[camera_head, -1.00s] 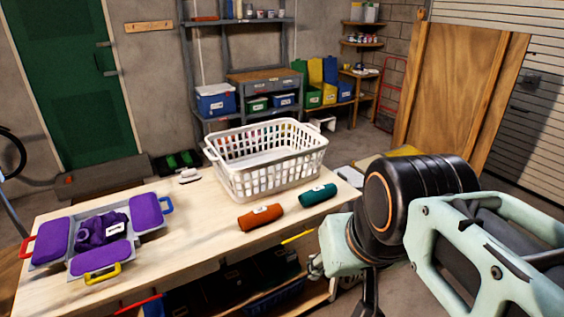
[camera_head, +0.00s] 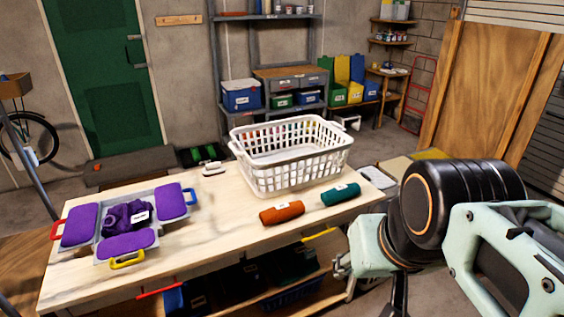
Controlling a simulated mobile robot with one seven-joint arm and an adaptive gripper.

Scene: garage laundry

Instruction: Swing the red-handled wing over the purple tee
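The folding board (camera_head: 163,221) lies on the left of the workbench with purple padded wings. Its red-handled wing (camera_head: 79,225) lies out flat on the left, with the red handle (camera_head: 57,230) at its outer edge. The purple tee (camera_head: 122,217) sits bunched on the grey middle, with a white label on it. A yellow-handled wing (camera_head: 126,243) lies at the front and a blue-handled wing (camera_head: 170,202) at the right, both folded out. My gripper (camera_head: 342,266) seems to show only in part beside the bench's front edge, far right of the board; its fingers are unclear.
A white laundry basket (camera_head: 290,176) stands at the back of the bench (camera_head: 225,222). An orange roll (camera_head: 281,213) and a teal roll (camera_head: 340,195) lie in front of it. A small white object (camera_head: 213,169) lies left of the basket. The bench between board and rolls is clear.

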